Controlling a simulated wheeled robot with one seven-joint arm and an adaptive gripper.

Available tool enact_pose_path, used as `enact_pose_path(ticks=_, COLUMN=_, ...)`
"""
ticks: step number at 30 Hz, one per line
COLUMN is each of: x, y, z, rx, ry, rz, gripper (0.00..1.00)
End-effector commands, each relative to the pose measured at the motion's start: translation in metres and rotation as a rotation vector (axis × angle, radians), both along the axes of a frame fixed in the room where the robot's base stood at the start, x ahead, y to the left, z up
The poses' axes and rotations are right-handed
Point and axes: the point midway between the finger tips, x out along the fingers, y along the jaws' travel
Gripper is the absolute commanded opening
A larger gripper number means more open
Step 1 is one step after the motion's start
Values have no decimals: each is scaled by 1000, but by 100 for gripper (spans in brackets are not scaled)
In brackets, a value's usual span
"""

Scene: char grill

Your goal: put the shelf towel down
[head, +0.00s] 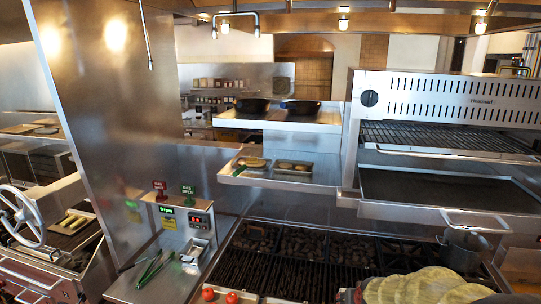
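No fingertips of my gripper can be made out. A steel shelf (240,177) behind the grill carries small trays of food. A higher shelf (275,125) carries two dark pans.
The char grill (262,268) has dark grates with coals behind. A salamander broiler (450,98) stands at the right, with a metal pot (461,250) below it. Tongs (150,268) lie on the left counter near a control box (185,219). Two tomatoes (208,294) sit at the front edge.

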Motion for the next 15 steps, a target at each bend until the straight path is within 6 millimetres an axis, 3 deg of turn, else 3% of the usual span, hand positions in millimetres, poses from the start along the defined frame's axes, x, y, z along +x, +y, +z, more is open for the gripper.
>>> enact_pose_path(ticks=1, x=-13, y=15, z=-22, rx=-1, ry=6, rz=27, gripper=0)
enact_pose_path(ticks=6, x=-47, y=47, z=-71, rx=-9, ry=2, rz=91, gripper=0)
enact_pose_path(ticks=13, x=-90, y=73, z=-114, rx=-25, ry=-1, rz=150, gripper=0)
enact_pose_path(ticks=15, x=-86, y=72, z=-123, rx=-26, ry=-9, rz=149, gripper=0)
